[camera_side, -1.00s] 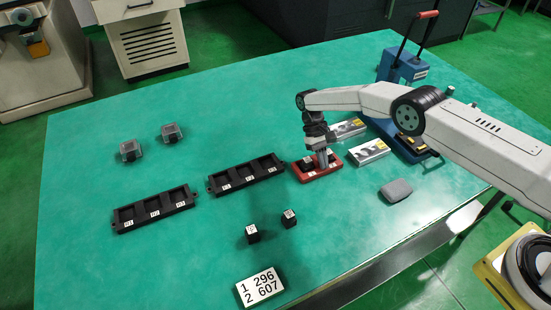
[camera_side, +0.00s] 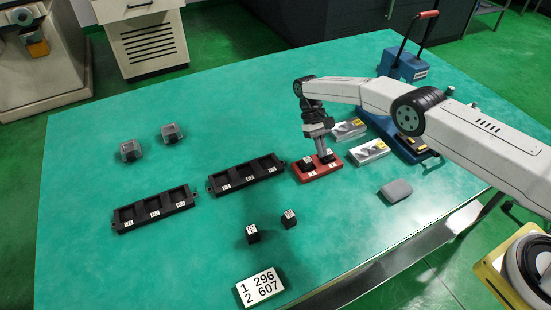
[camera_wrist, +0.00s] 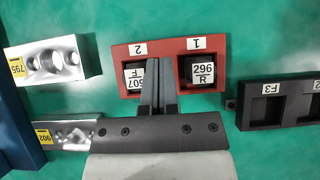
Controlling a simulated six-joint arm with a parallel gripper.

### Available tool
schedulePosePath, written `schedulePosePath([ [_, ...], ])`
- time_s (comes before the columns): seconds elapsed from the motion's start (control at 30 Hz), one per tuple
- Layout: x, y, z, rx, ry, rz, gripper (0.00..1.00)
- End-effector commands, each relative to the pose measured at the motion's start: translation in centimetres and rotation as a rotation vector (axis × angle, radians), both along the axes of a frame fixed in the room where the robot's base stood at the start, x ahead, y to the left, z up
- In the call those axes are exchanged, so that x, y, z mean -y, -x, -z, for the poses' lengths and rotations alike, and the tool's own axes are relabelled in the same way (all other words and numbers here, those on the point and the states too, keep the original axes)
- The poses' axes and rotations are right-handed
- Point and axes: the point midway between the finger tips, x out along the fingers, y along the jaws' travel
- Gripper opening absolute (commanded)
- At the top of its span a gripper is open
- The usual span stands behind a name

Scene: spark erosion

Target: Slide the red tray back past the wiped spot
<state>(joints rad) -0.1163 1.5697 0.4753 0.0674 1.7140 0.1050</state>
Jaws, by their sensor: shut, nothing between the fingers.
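The red tray (camera_side: 312,178) lies on the green table, right of the black three-pocket racks. In the wrist view the red tray (camera_wrist: 212,42) has two pockets, marked 1 and 2. A black block (camera_wrist: 203,73) labelled 296 R sits in pocket 1, and another black block (camera_wrist: 134,76) sits in pocket 2, partly hidden by my fingers. My gripper (camera_side: 321,148) is shut and empty above the tray; its fingers (camera_wrist: 159,65) show over the pocket 2 side. I cannot make out a distinct wiped spot.
A black rack (camera_side: 246,174) is close left of the tray, and another rack (camera_side: 153,209) is farther left. Two metal blocks (camera_side: 368,152) (camera_side: 348,129) are at right. A grey pad (camera_side: 396,190) and two loose black cubes (camera_side: 252,233) (camera_side: 288,218) are nearer the front.

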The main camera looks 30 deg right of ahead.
Motion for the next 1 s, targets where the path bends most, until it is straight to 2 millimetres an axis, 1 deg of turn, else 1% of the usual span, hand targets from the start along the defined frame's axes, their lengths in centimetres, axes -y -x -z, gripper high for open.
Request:
schedulePosePath([
  [0.27, 0.0, -0.7, -0.8, 0.002, 0.001, 0.001, 0.0],
  [0.63, 0.1, -1.2, -1.6, 0.001, 0.001, 0.001, 0.0],
  [1.0, 0.0, -1.2, -3.3, 0.002, 0.001, 0.001, 0.0],
])
